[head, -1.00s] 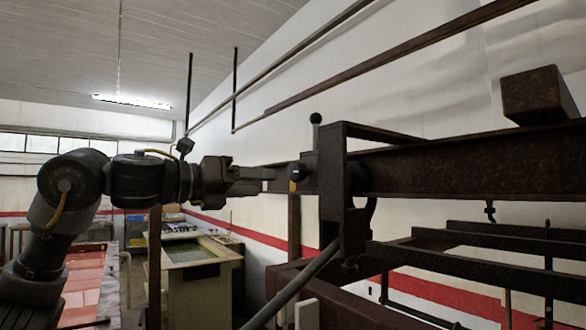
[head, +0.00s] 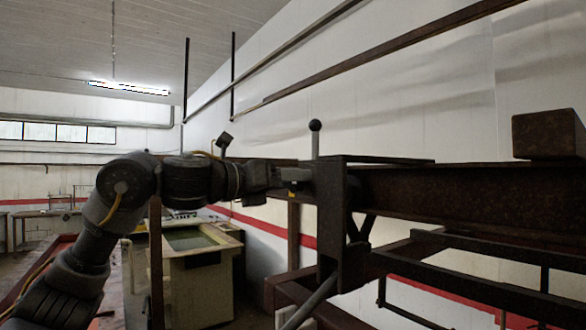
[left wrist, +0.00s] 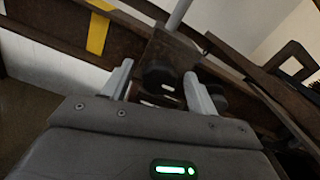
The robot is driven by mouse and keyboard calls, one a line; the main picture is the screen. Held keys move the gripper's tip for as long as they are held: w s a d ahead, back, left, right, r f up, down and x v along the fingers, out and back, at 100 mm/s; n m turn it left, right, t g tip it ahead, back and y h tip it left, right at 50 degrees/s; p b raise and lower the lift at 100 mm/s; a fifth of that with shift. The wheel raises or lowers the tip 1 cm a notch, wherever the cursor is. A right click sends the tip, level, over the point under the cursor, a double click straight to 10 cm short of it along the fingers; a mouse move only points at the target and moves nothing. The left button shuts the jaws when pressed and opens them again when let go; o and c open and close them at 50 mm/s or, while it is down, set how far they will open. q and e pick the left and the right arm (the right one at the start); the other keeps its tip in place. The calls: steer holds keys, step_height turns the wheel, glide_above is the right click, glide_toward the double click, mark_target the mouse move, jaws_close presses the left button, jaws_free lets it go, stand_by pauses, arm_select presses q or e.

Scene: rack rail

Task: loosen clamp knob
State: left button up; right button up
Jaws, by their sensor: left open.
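A dark clamp bracket (head: 333,215) hangs on the rusty rail in the middle of the head view, with a ball-topped lever (head: 315,127) standing up from it. In the left wrist view, a dark round knob (left wrist: 157,76) sits on the clamp's brown plate (left wrist: 172,48). My left gripper (head: 297,175) reaches in from the left, close to the bracket's left side. In the left wrist view its two pale fingers (left wrist: 158,88) are apart, one on each side of the knob. I cannot tell whether they touch it. The knob is not clear in the head view. My right gripper is not visible.
The rusty rail (head: 450,192) runs right from the clamp, with a brown block (head: 548,134) on top. Dark frame bars (head: 480,268) lie below it. A yellow mark (left wrist: 97,33) shows in the left wrist view. A pale bench (head: 200,285) stands farther back at left.

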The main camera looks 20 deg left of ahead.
arm_select(q)
steer(key=shift+w+d, duration=0.3)
steer(key=shift+w, duration=0.05)
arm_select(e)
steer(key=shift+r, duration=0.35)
arm_select(q)
steer(key=c, duration=1)
